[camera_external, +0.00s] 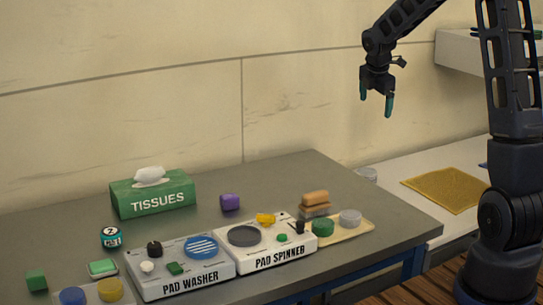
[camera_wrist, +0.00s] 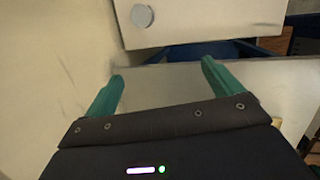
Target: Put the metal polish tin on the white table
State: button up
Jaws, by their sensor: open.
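A small round tin with a dark top and a teal and white label (camera_external: 111,238) stands on the grey table (camera_external: 290,180), left of the pad washer. It may be the metal polish tin, but its label is too small to read. The white table (camera_external: 396,170) is at the right, beyond the grey table; it also shows at the top of the wrist view (camera_wrist: 200,30). My gripper (camera_external: 376,106) is open and empty, high above the grey table's right end, far from the tin. Its teal fingers are spread in the wrist view (camera_wrist: 162,70).
A silvery round container (camera_external: 367,174) stands on the white table near a yellow cloth (camera_external: 446,188). The grey table holds a tissue box (camera_external: 152,194), a purple block (camera_external: 230,202), the pad washer (camera_external: 182,268), the pad spinner (camera_external: 268,242) and a tray (camera_external: 351,231).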

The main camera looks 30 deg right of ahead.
jog(key=s+a+r+m, duration=0.5)
jog(key=s+r, duration=0.2)
jog(key=s, duration=0.2)
jog(key=s+a+r+m, duration=0.1)
jog(key=s+a+m, duration=0.2)
jog(key=s, duration=0.7)
jog(key=s+a+r+m+t+y, duration=0.1)
jog(key=s+a+m, duration=0.1)
jog(key=s+m, duration=0.4)
jog(key=s+a+r+m+y, duration=0.1)
jog(key=s+a+r+m, duration=0.1)
jog(key=s, duration=1.2)
jog(key=a+m, duration=0.1)
jog(key=m, duration=0.1)
jog(key=shift+s+a+m+t, duration=0.15)
jog(key=shift+a+m+t, duration=0.15)
jog(key=shift+a, duration=0.05)
